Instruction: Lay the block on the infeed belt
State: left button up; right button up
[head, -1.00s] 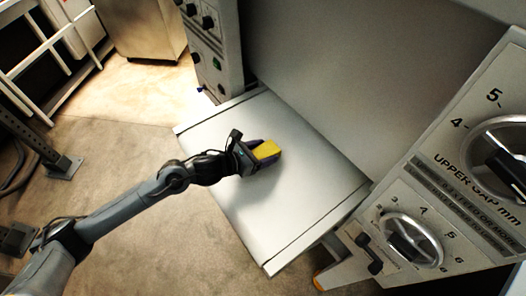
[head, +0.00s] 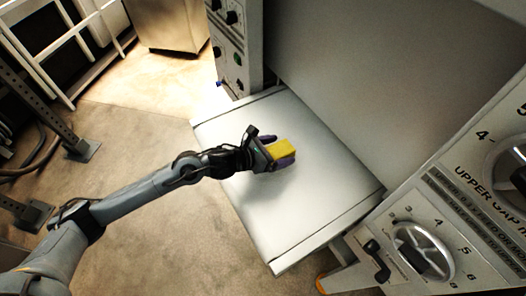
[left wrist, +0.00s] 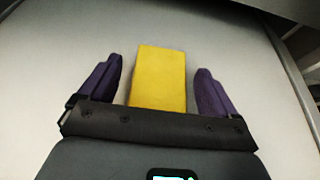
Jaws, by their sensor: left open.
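The yellow block (head: 282,149) is over the pale infeed belt (head: 300,208), near its middle in the head view. My left gripper (head: 280,152) is open around the block, with a purple finger on either side. In the left wrist view the block (left wrist: 159,78) sits between the two fingers (left wrist: 157,85), with a gap on each side. The block appears to lie flat on the belt (left wrist: 230,40). The block's near end is close to the gripper's dark palm. My right gripper is not in view.
The sheeter's upright panel with knobs (head: 228,45) stands at the belt's far left. A panel with gap dials (head: 422,250) stands at the right. A grey sheet-metal face (head: 370,80) rises behind the belt. The belt's front part is clear.

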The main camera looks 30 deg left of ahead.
pick_arm(q)
jog(key=v, duration=1)
jog(key=shift+s+a, duration=0.1)
jog(key=shift+a, duration=0.05)
jog(key=shift+v, duration=0.85)
jog(key=shift+r, duration=0.15)
